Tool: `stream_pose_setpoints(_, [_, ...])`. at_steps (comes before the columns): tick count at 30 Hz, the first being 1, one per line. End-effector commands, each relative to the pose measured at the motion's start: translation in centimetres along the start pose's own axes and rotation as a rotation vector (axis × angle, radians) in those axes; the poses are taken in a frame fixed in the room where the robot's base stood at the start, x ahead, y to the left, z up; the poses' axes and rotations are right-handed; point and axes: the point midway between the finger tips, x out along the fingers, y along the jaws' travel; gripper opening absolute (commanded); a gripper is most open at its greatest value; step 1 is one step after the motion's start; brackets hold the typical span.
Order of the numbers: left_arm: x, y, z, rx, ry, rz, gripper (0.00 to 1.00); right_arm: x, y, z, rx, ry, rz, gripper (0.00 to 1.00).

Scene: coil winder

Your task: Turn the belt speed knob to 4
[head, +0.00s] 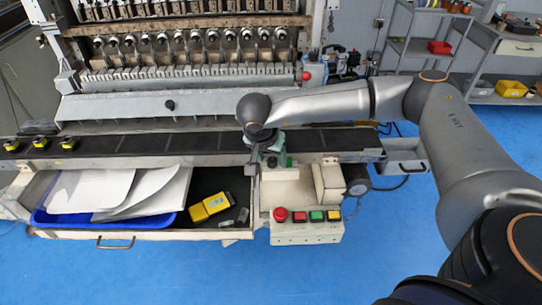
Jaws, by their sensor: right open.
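My right arm reaches in from the right across the conveyor belt (330,141). My right gripper (253,167) points down at the front edge of the belt, above the grey control housing. It is small and partly hidden by its own wrist; it is open and I see nothing held in it. The belt speed knob cannot be made out; the wrist and gripper cover that part of the housing. A small dark green part (285,160) shows just right of the gripper. My left gripper is not in view.
A button box (305,234) with a red emergency stop (280,214) and several coloured buttons is below. The winding machine (180,104) stands behind the belt.

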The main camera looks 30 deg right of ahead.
Motion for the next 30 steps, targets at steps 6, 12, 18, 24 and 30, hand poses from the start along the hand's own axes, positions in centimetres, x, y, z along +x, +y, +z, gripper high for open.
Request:
stream_pose_setpoints(6, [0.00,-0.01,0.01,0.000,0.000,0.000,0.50,0.09,-0.01,0.02,0.000,0.000,0.000,0.62])
stream_pose_setpoints(12, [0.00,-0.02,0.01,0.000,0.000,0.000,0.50,0.07,-0.01,0.03,0.000,0.000,0.000,0.43])
stream_pose_setpoints(18, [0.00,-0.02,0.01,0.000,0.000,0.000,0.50,0.05,-0.01,0.03,0.000,0.000,0.000,0.21])
stream_pose_setpoints(24, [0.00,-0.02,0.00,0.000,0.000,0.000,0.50,0.05,0.01,0.02,0.000,0.000,0.001,0.00])
stream_pose_setpoints(30, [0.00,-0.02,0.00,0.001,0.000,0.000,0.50,0.05,0.02,0.02,0.000,0.000,0.001,0.00])
